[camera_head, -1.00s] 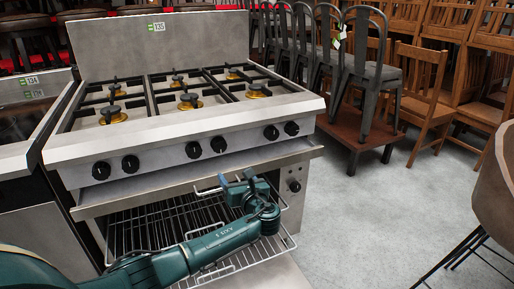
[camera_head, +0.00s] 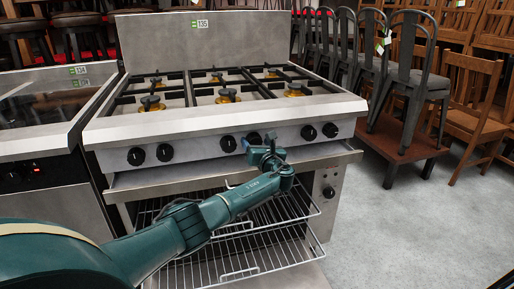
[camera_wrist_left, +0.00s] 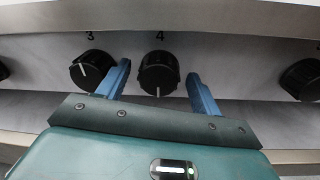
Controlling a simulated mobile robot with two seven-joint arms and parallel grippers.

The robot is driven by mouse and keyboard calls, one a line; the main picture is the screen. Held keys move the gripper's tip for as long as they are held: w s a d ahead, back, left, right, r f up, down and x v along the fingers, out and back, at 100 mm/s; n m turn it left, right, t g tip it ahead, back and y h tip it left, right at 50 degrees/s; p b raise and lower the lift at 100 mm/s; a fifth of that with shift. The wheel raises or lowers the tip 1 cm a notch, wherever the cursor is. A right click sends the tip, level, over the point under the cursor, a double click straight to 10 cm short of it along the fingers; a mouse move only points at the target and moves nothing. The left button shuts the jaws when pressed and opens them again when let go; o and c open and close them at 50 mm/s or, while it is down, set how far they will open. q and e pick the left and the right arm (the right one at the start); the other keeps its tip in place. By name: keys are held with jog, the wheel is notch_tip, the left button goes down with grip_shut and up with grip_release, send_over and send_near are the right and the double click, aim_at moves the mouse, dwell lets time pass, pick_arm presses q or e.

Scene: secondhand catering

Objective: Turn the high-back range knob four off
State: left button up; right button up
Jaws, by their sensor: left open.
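The range (camera_head: 225,127) has a row of black knobs on its front panel. Knob four (camera_wrist_left: 158,73) sits under the printed "4" in the left wrist view, its white line pointing down. In the head view, knob four (camera_head: 254,138) is partly hidden by my left gripper (camera_head: 258,143). My left gripper (camera_wrist_left: 158,70) is open, with one blue finger on each side of knob four in the wrist view. I see gaps on both sides; I cannot tell how far the fingertips reach along the knob. My right gripper is not in view.
Knob three (camera_wrist_left: 92,70) is close to the left finger. Another knob (camera_wrist_left: 300,80) is farther right. Wire oven racks (camera_head: 250,250) jut out below my arm. A second appliance (camera_head: 45,130) stands left; stacked metal chairs (camera_head: 410,85) stand right. Grey floor is clear at right.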

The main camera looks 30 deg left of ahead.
pick_arm(q)
jog(key=shift+w+a, duration=0.15)
jog(key=c, duration=1)
jog(key=n, duration=0.3)
jog(key=shift+n+h, duration=0.3)
jog(key=shift+n, duration=1.6)
